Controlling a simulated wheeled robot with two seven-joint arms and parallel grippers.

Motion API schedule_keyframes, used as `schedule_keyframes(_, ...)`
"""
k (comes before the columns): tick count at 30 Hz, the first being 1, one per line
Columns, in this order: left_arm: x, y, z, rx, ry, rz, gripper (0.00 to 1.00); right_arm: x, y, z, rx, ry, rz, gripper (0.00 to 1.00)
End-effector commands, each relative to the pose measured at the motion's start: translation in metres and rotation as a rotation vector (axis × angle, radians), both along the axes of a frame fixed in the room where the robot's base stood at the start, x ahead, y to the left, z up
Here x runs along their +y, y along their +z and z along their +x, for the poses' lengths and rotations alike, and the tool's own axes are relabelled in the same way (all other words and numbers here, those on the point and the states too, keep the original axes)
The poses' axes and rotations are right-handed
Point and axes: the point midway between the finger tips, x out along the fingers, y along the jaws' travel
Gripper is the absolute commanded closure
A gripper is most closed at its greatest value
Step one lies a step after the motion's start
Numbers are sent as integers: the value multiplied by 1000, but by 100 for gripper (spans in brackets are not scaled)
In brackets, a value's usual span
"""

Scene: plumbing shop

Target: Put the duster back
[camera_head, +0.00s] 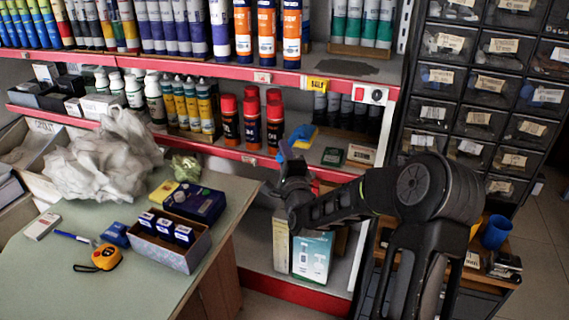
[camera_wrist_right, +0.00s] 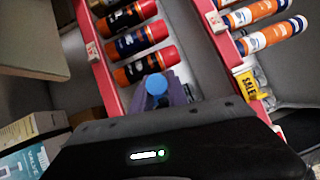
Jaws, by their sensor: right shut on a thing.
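My right gripper (camera_head: 287,160) is in front of the lower red-edged shelf, shut on the duster (camera_head: 301,136). The duster shows as a small blue and yellow piece above the jaws, at the height of the shelf edge. My left gripper is not in view.
Red-capped cans (camera_head: 275,125) stand on the lower shelf (camera_head: 233,152), left of my gripper. Small boxes (camera_head: 361,155) lie to its right, with some bare shelf between. The counter (camera_head: 135,296) at left holds a box of small packs (camera_head: 168,248) and a tape measure (camera_head: 105,258).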

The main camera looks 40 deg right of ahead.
Motion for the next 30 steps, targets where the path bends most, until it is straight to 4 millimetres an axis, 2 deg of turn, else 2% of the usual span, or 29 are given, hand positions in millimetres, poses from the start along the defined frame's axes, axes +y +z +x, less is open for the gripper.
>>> schedule_keyframes(7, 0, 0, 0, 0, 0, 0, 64, 0, -2, 0, -1, 0, -2, 100)
schedule_keyframes(15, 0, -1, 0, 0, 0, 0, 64, -1, -35, 0, 1, -2, -1, 100)
schedule_keyframes(28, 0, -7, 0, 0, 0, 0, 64, 0, -40, 0, -2, -1, -3, 100)
schedule_keyframes(29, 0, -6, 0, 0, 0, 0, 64, 0, -40, 0, -1, -1, 0, 79)
schedule_keyframes(30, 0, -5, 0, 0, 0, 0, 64, 0, -40, 0, 0, -1, 0, 76)
